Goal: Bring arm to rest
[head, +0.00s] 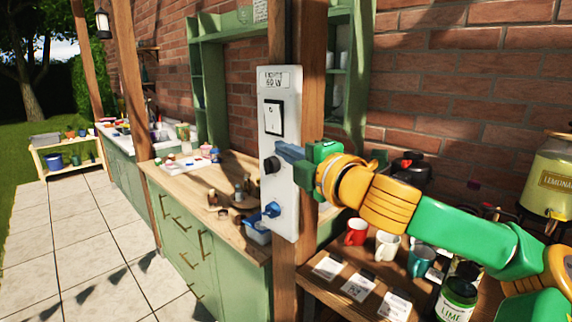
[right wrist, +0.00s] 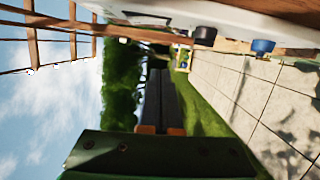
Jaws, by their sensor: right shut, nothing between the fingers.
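My right arm (head: 440,225), green and yellow, reaches in from the right in the head view. My right gripper (head: 284,149) is shut and empty, its grey fingers in front of a white panel (head: 284,82) on a wooden post. In the right wrist view the closed fingers (right wrist: 160,88) point out over the lawn, with the panel (right wrist: 245,22) along the top. The panel bears a black-framed switch (head: 274,118), a black knob (head: 270,165) and a blue knob (head: 272,210). Whether the fingers touch the panel I cannot tell. My left gripper is not in view.
A wooden post (head: 313,90) stands close behind the panel. Below my right arm, a wooden table (head: 325,298) holds mugs (head: 388,246), cards and a lime jar (head: 457,300). A lemonade dispenser (head: 550,180) stands at the right. A green counter (head: 200,240) lies left; the paving is clear.

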